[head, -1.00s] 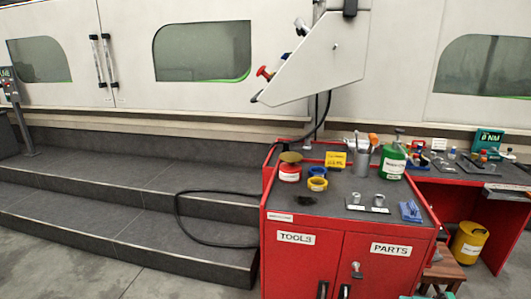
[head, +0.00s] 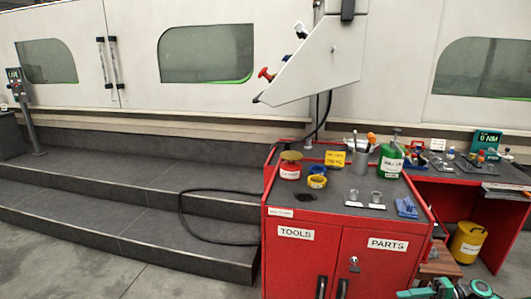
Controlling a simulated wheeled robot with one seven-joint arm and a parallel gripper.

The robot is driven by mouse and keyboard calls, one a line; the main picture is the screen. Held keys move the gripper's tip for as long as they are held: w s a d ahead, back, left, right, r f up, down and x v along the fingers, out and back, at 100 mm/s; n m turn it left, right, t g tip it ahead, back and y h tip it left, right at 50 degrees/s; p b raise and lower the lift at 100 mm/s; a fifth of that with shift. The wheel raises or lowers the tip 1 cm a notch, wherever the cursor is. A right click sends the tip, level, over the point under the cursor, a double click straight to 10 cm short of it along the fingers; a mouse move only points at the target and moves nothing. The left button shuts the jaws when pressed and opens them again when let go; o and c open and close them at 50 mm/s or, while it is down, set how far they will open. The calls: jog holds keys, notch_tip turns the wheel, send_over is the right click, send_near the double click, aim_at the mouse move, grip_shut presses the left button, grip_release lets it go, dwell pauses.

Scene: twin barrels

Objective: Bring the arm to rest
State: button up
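Teal and dark parts (head: 450,288), which look like links of my arm, show at the bottom right edge of the head view. They are low, in front of a wooden stool and to the right of the red cabinet's doors. Most of the arm is cut off by the picture's lower edge. I cannot make out my gripper or its fingers, so its opening and anything in it are hidden.
The red cabinet (head: 300,259) carries cups, tape rolls and a green can (head: 391,160). The wooden stool (head: 440,265) and a yellow bin (head: 468,242) stand right of it. Dark steps (head: 120,190) and clear floor (head: 60,270) lie left.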

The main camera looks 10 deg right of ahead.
jog(key=s+a+r+g+h, duration=0.25)
jog(key=a+r+h, duration=0.25)
jog(key=r, duration=0.6)
jog(key=s+a+r+g+h, duration=0.2)
jog(key=a+r+g+h, duration=0.25)
jog(key=r, duration=0.75)
jog(key=s+a+r+m+t+h, duration=0.1)
jog(key=s+a+r+h, duration=0.1)
jog(key=s+r, duration=0.3)
jog(key=s+a+r+m+t+h, duration=0.1)
jog(key=s+r, duration=0.5)
jog(key=s, duration=0.8)
jog(key=shift+s+a+r+m+t+h, duration=0.35)
jog(key=shift+a+t+h, duration=0.6)
jog(key=shift+h, duration=0.8)
jog(key=shift+w+a+f, duration=0.1)
jog(key=shift+a, duration=0.05)
